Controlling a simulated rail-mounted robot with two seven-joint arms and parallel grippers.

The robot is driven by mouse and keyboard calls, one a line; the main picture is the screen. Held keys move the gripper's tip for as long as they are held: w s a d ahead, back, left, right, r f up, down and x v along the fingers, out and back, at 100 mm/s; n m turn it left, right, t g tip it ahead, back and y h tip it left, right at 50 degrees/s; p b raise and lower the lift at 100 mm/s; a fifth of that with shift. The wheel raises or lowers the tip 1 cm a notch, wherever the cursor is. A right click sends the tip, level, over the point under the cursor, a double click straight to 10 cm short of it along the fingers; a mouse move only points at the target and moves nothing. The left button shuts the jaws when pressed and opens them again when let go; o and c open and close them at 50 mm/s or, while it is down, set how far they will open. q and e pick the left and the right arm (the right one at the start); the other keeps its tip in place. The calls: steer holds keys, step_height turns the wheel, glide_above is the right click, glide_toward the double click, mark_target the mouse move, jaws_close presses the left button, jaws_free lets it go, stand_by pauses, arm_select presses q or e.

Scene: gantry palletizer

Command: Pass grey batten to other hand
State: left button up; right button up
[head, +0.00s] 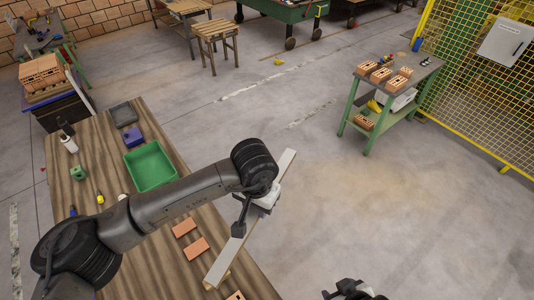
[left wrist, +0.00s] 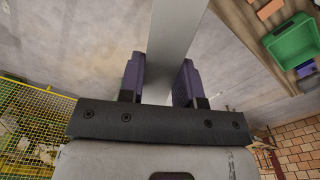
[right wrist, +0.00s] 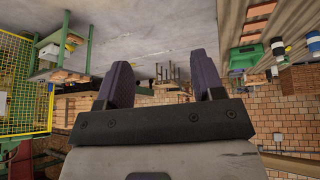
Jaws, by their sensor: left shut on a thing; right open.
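The grey batten (head: 222,262) is a long, thin, pale bar held slanted at the right edge of the wooden table. My left gripper (head: 242,217) is shut on it around its middle part, and one end reaches up past the wrist. In the left wrist view the batten (left wrist: 178,35) runs between the two purple fingers of my left gripper (left wrist: 160,78). My right gripper (head: 352,290) is at the bottom edge of the head view, apart from the batten and only partly shown. In the right wrist view my right gripper (right wrist: 162,85) is open with nothing between its fingers.
The wooden table (head: 100,160) bears a green tray (head: 152,166), bricks (head: 196,248), bottles and small items. A green-legged bench (head: 395,88) with bricks stands at the right, before a yellow mesh fence (head: 465,80). The floor right of the batten is clear.

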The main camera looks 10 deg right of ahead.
steer(key=w+a+r+n+t, duration=0.1)
steer(key=w+r+t, duration=0.3)
steer(key=w+r, duration=0.6)
steer(key=w+a+r+n+t, duration=0.1)
steer(key=w+a+r+t, duration=0.15)
steer(key=w+r, duration=0.7)
steer(key=w+a+r+n+t+y, duration=0.1)
steer(key=w+a+r+n, duration=0.2)
steer(key=r, duration=0.6)
steer(key=w+a+r+n+t+y, duration=0.1)
steer(key=w+a+r+n, duration=0.15)
steer(key=a+r, duration=0.45)
steer(key=w+a+r+n+t+y, duration=0.1)
steer(key=w+a+r+n, duration=0.15)
steer(key=r, duration=0.75)
steer(key=w+d+f+n+g+h, duration=0.3)
steer(key=w+f+n+g, duration=0.3)
steer(key=f, duration=0.4)
steer(key=s+f+n+g, duration=0.1)
steer(key=f+n+g, duration=0.2)
steer(key=f, duration=0.3)
steer(key=s+d+f+n+g, duration=0.1)
steer(key=s+f+n+g, duration=0.1)
steer(key=f, duration=0.5)
steer(key=s+d+f+n+g, duration=0.1)
steer(key=f+n+g, duration=0.3)
steer(key=f, duration=0.3)
steer(key=shift+s+d+f+n, duration=0.15)
steer(key=shift+s+n, duration=0.2)
steer(key=shift+n, duration=0.25)
